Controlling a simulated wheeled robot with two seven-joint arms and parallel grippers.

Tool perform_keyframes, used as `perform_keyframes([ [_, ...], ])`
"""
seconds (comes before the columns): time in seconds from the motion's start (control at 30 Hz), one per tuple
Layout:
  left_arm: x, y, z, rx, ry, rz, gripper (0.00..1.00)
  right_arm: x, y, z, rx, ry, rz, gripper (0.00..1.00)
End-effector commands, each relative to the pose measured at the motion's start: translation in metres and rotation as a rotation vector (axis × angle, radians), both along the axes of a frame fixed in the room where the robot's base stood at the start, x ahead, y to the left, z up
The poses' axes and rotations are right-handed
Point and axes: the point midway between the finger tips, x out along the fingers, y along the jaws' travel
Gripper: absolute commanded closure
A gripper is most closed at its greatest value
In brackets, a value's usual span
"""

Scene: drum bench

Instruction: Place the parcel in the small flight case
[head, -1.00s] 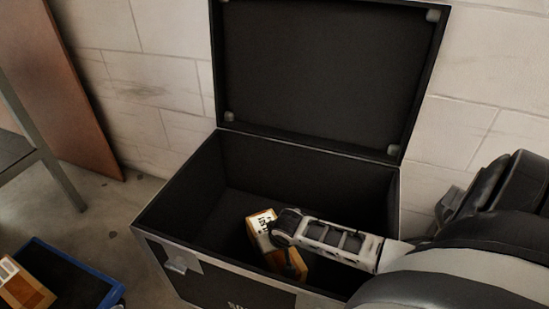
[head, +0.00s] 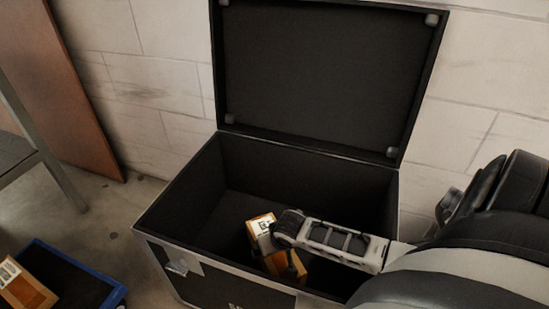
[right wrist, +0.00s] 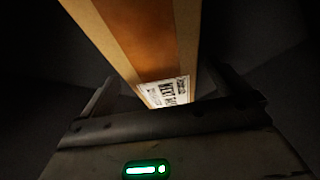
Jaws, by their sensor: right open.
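The small flight case (head: 182,212) stands open with its black lid raised against the wall. The parcel (head: 262,228), a brown box with orange tape and a white label, is inside the case toward its front side. My right gripper (head: 284,252) reaches into the case from the right and is open, its fingers on either side of the parcel. In the right wrist view the parcel (right wrist: 148,45) rises between the two spread fingers of the gripper (right wrist: 168,92). Whether the parcel touches the case floor is hidden. My left gripper is not in view.
A blue-rimmed tray (head: 112,298) with another taped box (head: 25,288) sits at the lower left. A grey metal frame (head: 55,172) and a brown board (head: 75,110) stand at the left. A pale block wall is behind the case.

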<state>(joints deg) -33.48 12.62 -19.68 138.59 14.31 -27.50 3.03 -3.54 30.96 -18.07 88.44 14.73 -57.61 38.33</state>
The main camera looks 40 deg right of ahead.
Motion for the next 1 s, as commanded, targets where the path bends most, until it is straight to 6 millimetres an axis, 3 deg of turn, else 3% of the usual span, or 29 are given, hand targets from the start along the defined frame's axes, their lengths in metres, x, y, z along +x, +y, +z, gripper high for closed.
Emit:
perform_keyframes([
  [0.03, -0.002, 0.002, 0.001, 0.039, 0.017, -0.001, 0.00, -0.005, 0.001, 0.018, -0.001, 0.000, 0.002, 0.00],
  [0.1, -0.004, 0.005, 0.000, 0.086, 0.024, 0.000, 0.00, -0.011, 0.003, 0.033, 0.000, 0.000, 0.002, 0.00],
  [0.4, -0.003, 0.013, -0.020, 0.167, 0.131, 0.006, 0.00, -0.030, 0.009, 0.080, 0.000, 0.001, 0.000, 0.00],
  [1.0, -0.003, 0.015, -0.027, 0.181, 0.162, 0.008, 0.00, -0.034, 0.011, 0.088, 0.000, 0.000, 0.000, 0.00],
])
